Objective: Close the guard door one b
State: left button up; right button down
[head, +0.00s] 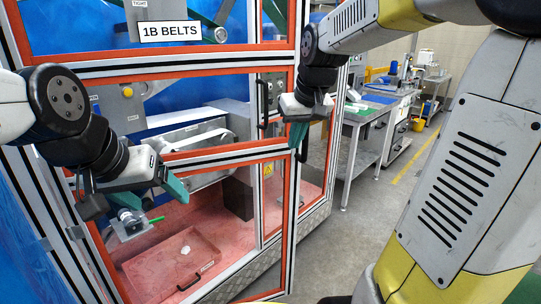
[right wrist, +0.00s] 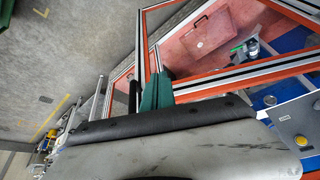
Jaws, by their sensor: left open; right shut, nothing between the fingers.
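The guard door labelled "1B BELTS" (head: 170,31) has clear panels in an orange and aluminium frame. Its lower orange rail (head: 225,151) crosses the middle of the head view. I cannot tell how far it stands from its frame. A black upright handle (head: 262,102) shows near its right edge. My right gripper (head: 298,136) is shut and empty, with its teal fingers beside the frame's right side. In the right wrist view these fingers (right wrist: 156,92) overlap the aluminium frame; contact is unclear. My left gripper (head: 135,197) is open and empty, in front of the door's left part.
A red tray (head: 170,262) lies on the pink floor inside the enclosure, with a small grey device (head: 130,222) near it. Metal workbenches (head: 365,112) stand to the right. The grey floor between them and the enclosure looks clear.

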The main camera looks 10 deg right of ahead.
aim_at(279, 154)
jog(key=shift+n, duration=0.3)
jog(key=w+f, duration=0.7)
jog(key=w, duration=0.2)
jog(key=w+a+f, duration=0.1)
jog(key=w+f, duration=0.3)
jog(key=shift+w+f, duration=0.35)
jog(key=shift+w, duration=0.05)
jog(key=shift+w+a, duration=0.15)
jog(key=shift+w, duration=0.45)
